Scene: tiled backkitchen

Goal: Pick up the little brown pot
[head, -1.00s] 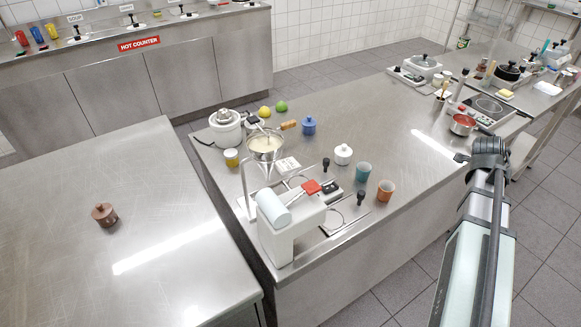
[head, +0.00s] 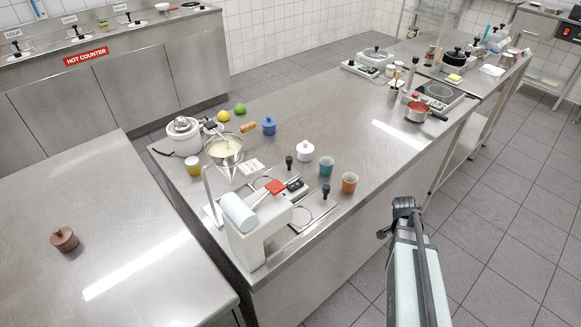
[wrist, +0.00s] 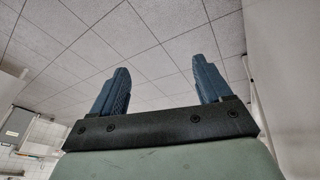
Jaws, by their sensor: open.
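The little brown pot (head: 64,239) is a small round lidded pot with a knob. It stands upright on the bare steel table at the left in the head view. My arm shows at the lower right of the head view, far to the right of the pot, over the floor beyond the middle counter. In the wrist view my gripper (wrist: 158,88) is open and empty, with its two blue fingers apart and the ceiling behind them. The pot is not in the wrist view.
The middle counter (head: 310,115) lies between my arm and the pot's table (head: 130,215). It bears a white tap-like machine (head: 258,235), a pan (head: 224,150), a blue pot (head: 269,125), a white pot (head: 305,151) and cups. A narrow gap separates table and counter.

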